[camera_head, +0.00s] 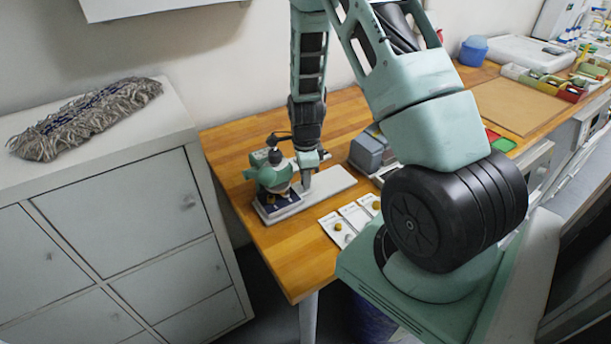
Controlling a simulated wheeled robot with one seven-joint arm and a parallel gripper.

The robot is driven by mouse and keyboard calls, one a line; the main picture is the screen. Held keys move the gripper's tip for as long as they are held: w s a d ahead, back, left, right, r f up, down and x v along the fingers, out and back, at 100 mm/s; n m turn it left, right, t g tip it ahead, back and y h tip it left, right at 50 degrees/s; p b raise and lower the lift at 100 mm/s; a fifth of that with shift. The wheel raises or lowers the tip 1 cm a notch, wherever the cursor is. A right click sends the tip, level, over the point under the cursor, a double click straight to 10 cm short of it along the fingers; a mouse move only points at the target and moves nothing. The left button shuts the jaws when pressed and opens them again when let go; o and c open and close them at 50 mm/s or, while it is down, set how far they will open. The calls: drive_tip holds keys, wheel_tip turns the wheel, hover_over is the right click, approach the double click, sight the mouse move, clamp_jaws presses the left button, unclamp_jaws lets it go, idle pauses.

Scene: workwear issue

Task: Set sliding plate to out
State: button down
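A small press-like device stands on the wooden table, with a long white base (333,183) and a grey upright (305,180). At its left front end is a dark plate with a pale rim (283,207), which looks like the sliding plate; how far it is slid cannot be told. My arm comes down from above, its black wrist right behind the device.
White cards with yellow round pieces (345,226) lie right of the device. A grey box (369,152) stands behind them. A brown board (517,104) and small bins (541,80) are farther right. A white cabinet (120,151) with a grey mop head (85,116) stands left. The table's front left corner is clear.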

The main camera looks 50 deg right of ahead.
drive_tip(key=s+d, duration=0.1)
drive_tip(key=d, duration=0.3)
drive_tip(key=s+d+b, duration=0.1)
drive_tip(key=d, duration=0.3)
drive_tip(key=s+d+b, duration=0.1)
drive_tip(key=d, duration=0.4)
drive_tip(key=shift+s+r, duration=0.1)
drive_tip(key=shift+s, duration=0.05)
drive_tip(key=shift+d, duration=0.1)
drive_tip(key=c, duration=1.2)
unclamp_jaws()
drive_tip(key=shift+o, duration=0.2)
drive_tip(key=shift+r, duration=0.2)
wheel_tip(320, 180, up, 17)
drive_tip(key=b, duration=0.2)
drive_tip(key=shift+b, duration=0.35)
drive_tip(key=shift+s, duration=0.1)
